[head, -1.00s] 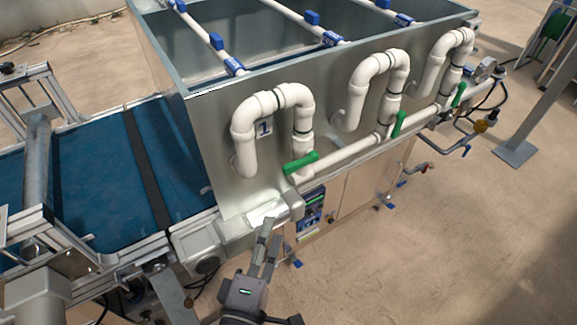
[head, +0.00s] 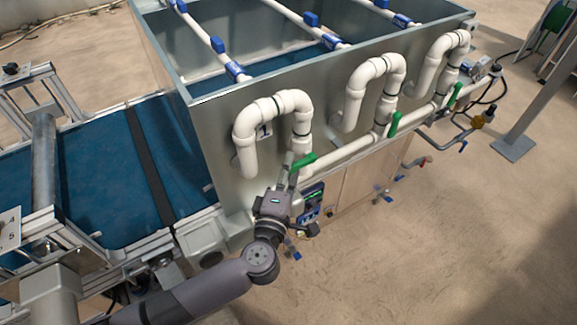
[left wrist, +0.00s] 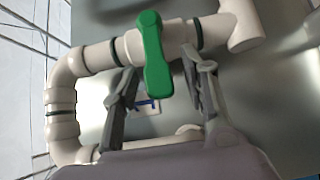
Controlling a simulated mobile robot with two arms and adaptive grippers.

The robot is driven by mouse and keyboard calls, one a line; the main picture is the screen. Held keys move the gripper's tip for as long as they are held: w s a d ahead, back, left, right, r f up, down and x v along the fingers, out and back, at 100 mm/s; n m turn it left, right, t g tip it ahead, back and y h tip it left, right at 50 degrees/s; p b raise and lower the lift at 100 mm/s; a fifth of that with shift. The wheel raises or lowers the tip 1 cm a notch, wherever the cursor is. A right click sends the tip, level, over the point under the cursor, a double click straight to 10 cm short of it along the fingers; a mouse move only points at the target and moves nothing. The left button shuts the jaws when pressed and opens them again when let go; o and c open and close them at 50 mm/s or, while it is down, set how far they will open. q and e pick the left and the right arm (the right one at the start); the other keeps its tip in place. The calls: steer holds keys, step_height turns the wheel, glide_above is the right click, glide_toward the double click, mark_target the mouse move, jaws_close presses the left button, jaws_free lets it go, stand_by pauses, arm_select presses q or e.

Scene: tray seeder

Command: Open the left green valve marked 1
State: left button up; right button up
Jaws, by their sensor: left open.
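The left green valve handle (head: 303,161) sits on the white pipe loop (head: 273,104) beside the label marked 1 (head: 264,130). In the left wrist view the green handle (left wrist: 154,55) lies across the white pipe, its lower end between my finger tips. My left gripper (head: 291,167) is at the handle; it also shows in the left wrist view (left wrist: 162,75). Its fingers are open, one on each side of the handle, with a gap on both sides. Part of the handle's near end is hidden by the fingers in the head view. My right gripper is not seen.
Two more green handles (head: 394,124) and (head: 453,96) stand along the pipe to the right. The grey tank wall (head: 222,165) is close behind the pipes. A small control panel (head: 311,203) is just below the gripper. A blue conveyor belt (head: 85,175) runs at the left.

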arm_select(q)
steer(key=shift+w, duration=0.1)
steer(key=shift+c, duration=0.2)
jaws_close()
stand_by(0.4)
steer(key=shift+f, duration=0.1)
